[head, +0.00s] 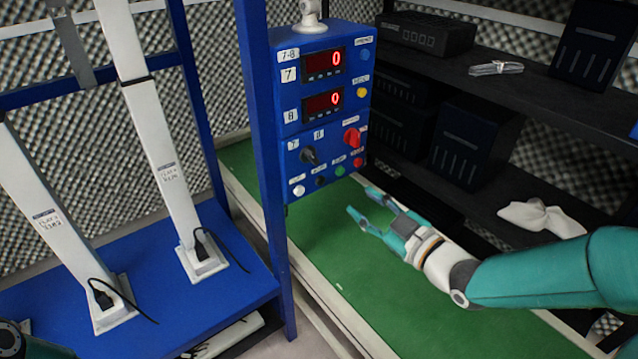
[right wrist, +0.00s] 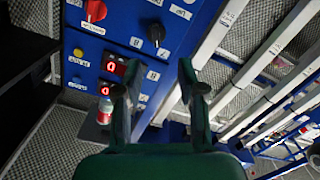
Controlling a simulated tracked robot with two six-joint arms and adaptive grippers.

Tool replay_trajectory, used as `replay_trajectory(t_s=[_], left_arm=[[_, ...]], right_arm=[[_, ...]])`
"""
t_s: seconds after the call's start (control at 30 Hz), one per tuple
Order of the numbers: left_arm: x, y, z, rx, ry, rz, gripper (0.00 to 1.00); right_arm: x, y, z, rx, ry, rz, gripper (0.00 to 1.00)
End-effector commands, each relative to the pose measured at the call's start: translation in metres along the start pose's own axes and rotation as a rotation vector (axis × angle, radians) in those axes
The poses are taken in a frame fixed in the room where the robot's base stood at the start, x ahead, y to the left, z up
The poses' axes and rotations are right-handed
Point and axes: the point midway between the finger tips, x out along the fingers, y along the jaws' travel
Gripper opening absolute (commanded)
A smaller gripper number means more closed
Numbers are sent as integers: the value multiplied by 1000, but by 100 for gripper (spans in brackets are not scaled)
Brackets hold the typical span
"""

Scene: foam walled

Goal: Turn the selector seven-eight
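The seven-eight selector (head: 309,156) is a black knob on the lower part of the blue control panel (head: 290,110), between labels 7 and 8. It also shows in the right wrist view (right wrist: 157,33), upside down, above and beyond the fingertips. My right gripper (head: 361,202) is open and empty, in front of and below the panel, to the right of the selector and apart from it. Its two spread fingers show in the right wrist view (right wrist: 158,82). Only a bit of my left arm shows at the lower left corner; its gripper is out of view.
A red rotary knob (head: 352,137) sits right of the selector. White, black, green (head: 339,170) and red buttons line the panel's bottom. Two red displays (head: 323,62) read 0. A blue post stands left of the panel.

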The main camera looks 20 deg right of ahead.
Motion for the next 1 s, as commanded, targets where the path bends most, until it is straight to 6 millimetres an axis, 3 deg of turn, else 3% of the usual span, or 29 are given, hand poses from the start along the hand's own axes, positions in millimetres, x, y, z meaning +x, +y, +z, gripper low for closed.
replay_trajectory(t_s=[0.03, 0.27, 0.8, 1.0], left_arm=[[9, -3, 0, 0, 1, 0, 40], [7, -2, 0, 0, 1, 0, 40], [1, 0, 0, 0, 1, 0, 40], [-1, 0, 0, 0, 1, 0, 40]], right_arm=[[-3, 2, -3, -38, 31, 10, 40], [10, 6, -16, -77, 63, 11, 40], [119, 8, -22, -72, 60, 13, 40], [148, 8, -24, -72, 59, 14, 40]])
